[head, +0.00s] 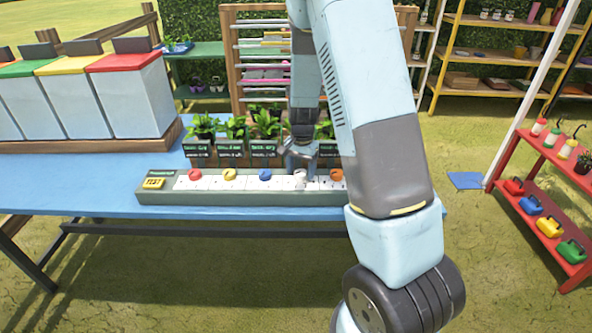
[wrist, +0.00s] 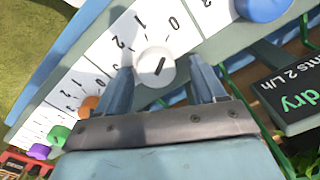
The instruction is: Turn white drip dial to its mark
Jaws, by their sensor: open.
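The white drip dial (head: 299,176) sits on the long control panel (head: 225,199) on the blue table. In the wrist view the white dial (wrist: 153,69) shows a short dark pointer line slanting toward the upper right, roughly toward the 0 on its printed scale. My gripper (head: 300,159) points down over the dial. In the wrist view my gripper (wrist: 161,66) is open, with one finger on each side of the dial. I cannot tell whether either finger touches it. The target mark cannot be made out.
A blue dial (head: 265,174) and an orange dial (head: 337,174) flank the white one. Yellow dial (head: 229,174) and red dial (head: 194,174) stand further left, beside a yellow test button (head: 153,183). Potted plants (head: 233,129) with dark signs stand close behind the panel.

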